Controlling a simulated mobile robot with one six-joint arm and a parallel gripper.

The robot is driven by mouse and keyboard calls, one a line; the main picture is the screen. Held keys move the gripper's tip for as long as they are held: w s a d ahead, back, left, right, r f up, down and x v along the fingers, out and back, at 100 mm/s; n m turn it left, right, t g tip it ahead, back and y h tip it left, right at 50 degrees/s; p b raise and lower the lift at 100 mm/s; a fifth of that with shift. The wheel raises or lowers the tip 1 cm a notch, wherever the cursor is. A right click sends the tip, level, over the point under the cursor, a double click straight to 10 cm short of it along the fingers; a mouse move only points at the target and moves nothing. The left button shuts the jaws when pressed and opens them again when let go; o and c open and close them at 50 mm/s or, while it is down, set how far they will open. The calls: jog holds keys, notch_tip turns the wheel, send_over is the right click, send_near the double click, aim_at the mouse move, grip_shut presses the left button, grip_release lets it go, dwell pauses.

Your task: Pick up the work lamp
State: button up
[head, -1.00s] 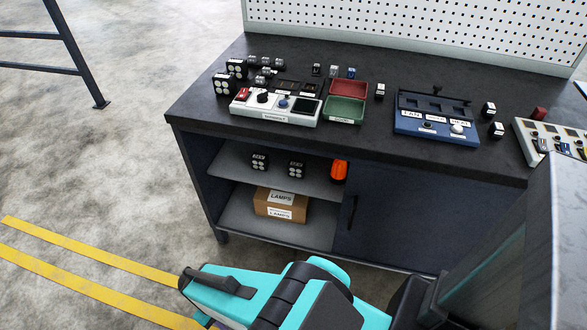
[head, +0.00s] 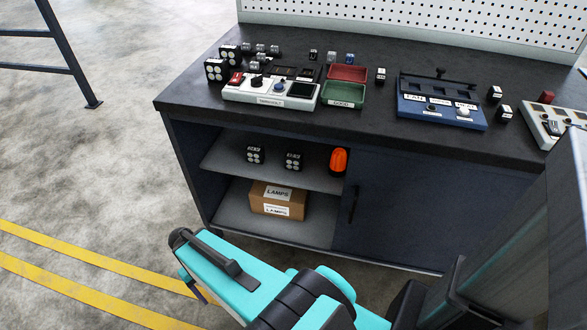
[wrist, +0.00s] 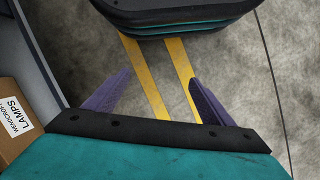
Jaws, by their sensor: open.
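Black square work lamps with round white lenses show in the head view. Two stand on the bench's upper open shelf, a left lamp (head: 255,155) and a right lamp (head: 293,161). Two more stand on the bench top at its left end, a front lamp (head: 216,70) and a rear lamp (head: 230,54). My gripper (wrist: 158,88) is open and empty in the wrist view, its purple fingers spread over floor with yellow lines. In the head view my teal arm hides most of it, low in front of the bench. No work lamp shows in the wrist view.
An orange beacon (head: 338,161) stands right of the shelf lamps. A LAMPS carton (head: 278,200) sits on the lower shelf and at the wrist view's left edge (wrist: 12,118). A closed dark door (head: 410,205) covers the bench's right side.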

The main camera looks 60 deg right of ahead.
aim_at(294, 161)
jog(key=w+d+r+m+t+h+b, duration=0.1)
jog(key=w+d+r+m+t+b, duration=0.2)
jog(key=d+b, duration=0.6)
jog(key=w+d+r+m+b, duration=0.35)
jog(key=w+d+b, duration=0.2)
jog(key=d, duration=0.75)
jog(key=s+d+r+m+h+b, duration=0.1)
jog(key=s+d+r+m+b, duration=0.1)
jog(key=s+d+r+b, duration=0.4)
jog(key=s+d+r+m+t+h+b, duration=0.1)
jog(key=s+d+r+m+h+b, duration=0.1)
jog(key=s+d+r+b, duration=0.3)
jog(key=s+d+m+b, duration=0.1)
jog(key=d+b, duration=0.2)
jog(key=d, duration=0.3)
jog(key=shift+r+t, duration=0.3)
jog(key=shift+r, duration=0.1)
jog(key=shift+d+r+p, duration=0.1)
jog(key=shift+d+p, duration=0.2)
jog(key=shift+p, duration=0.1)
jog(key=d+p, duration=0.1)
jog(key=p, duration=0.1)
jog(key=d+p, duration=0.1)
jog(key=p, duration=0.1)
jog(key=shift+w+d+p, duration=0.1)
jog(key=shift+w+p, duration=0.25)
jog(key=shift+p, duration=0.05)
